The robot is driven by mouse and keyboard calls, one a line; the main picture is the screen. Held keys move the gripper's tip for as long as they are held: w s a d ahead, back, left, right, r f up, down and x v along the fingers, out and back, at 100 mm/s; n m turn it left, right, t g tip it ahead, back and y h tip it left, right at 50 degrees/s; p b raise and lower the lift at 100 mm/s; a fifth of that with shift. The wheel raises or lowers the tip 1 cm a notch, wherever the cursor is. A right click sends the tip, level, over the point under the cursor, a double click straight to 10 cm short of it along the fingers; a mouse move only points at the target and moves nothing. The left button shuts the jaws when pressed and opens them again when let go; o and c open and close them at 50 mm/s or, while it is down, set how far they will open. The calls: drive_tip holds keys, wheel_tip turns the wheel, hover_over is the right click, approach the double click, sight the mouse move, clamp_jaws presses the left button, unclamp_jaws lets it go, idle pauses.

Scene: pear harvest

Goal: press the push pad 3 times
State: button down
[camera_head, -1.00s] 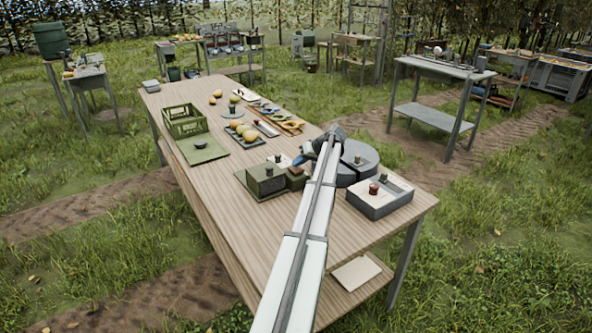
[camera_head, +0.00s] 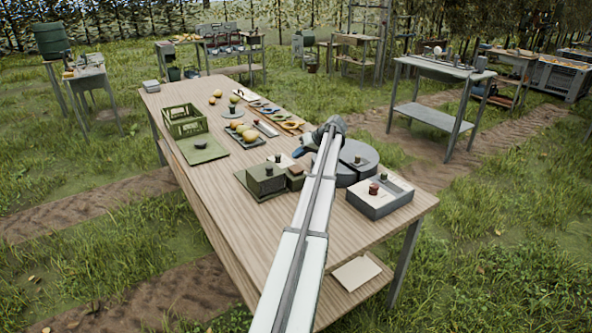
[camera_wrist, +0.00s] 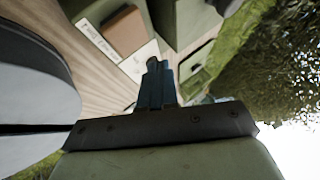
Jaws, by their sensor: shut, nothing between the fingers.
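A brown block (camera_head: 295,178), which looks like the push pad, sits at the right side of a dark green box (camera_head: 266,180) on the wooden table. In the wrist view the brown pad (camera_wrist: 124,32) is at the upper left, beside a white label strip with small print. My gripper (camera_wrist: 153,64) has its blue-grey fingers together and empty. In the wrist view the fingertips lie below and right of the pad in the picture, apart from it. In the head view my gripper (camera_head: 304,153) is above the table behind the pad, partly hidden by my arm.
A grey box with a red knob (camera_head: 374,189) and a round grey unit (camera_head: 358,160) stand right of my arm. Bare table lies at the front.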

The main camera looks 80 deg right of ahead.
sight(298, 169)
drive_tip(key=shift+r, duration=1.15)
idle(1.7)
wheel_tip(298, 169, up, 4)
drive_tip(key=shift+f, duration=0.1)
drive_tip(key=shift+f, duration=0.1)
idle(0.3)
drive_tip(key=shift+f, duration=4.35)
drive_tip(key=shift+f, duration=0.4)
